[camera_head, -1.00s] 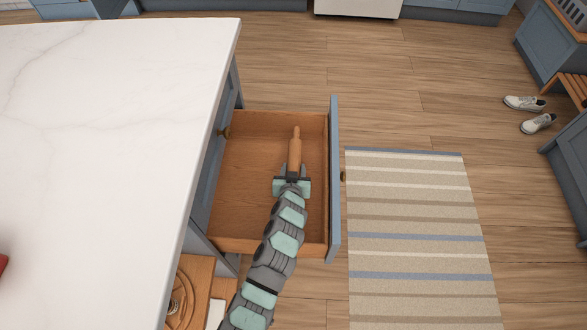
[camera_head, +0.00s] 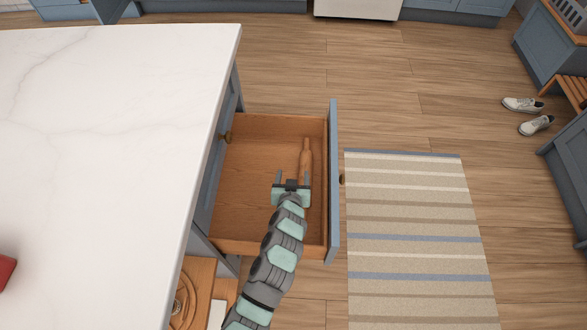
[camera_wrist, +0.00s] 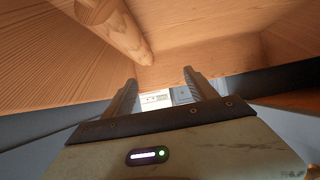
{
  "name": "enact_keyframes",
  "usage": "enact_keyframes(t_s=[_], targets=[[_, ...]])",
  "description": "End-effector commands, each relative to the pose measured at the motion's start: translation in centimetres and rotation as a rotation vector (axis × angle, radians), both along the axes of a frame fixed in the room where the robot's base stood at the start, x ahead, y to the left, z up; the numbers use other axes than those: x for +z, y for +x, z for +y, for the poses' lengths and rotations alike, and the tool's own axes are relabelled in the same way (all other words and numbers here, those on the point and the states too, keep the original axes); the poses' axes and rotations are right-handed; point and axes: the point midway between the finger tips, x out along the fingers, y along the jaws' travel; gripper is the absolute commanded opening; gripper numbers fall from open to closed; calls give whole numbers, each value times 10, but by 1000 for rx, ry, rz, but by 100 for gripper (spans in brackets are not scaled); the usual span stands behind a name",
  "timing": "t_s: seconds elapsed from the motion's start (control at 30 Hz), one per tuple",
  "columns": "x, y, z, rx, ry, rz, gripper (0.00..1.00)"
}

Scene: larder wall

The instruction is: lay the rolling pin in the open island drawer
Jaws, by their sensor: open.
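The wooden rolling pin (camera_head: 306,160) lies in the open island drawer (camera_head: 262,125), along its right side near the blue drawer front. In the wrist view the rolling pin (camera_wrist: 122,28) shows at the upper left against the drawer's wood, apart from the fingers. My gripper (camera_head: 293,176) is over the drawer, just left of the pin's near part. Its two fingers are open, with nothing between them in the wrist view (camera_wrist: 158,90). The near end of the pin is partly hidden by my gripper in the head view.
The white marble island top (camera_head: 110,130) borders the drawer on the left. A red thing (camera_head: 6,272) lies on it. A striped rug (camera_head: 415,220) lies on the floor to the right. The drawer's left part is empty.

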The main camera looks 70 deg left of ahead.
Motion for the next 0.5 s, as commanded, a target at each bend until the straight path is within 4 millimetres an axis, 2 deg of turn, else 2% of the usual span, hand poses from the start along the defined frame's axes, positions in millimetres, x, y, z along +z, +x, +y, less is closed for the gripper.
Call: enact_keyframes(t_s=[0.03,0.3,0.5], targets=[[10,-4,-9,-2,2,-3,66],[31,-25,-48,0,-1,0,66],[39,-32,-61,0,1,-2,66]])
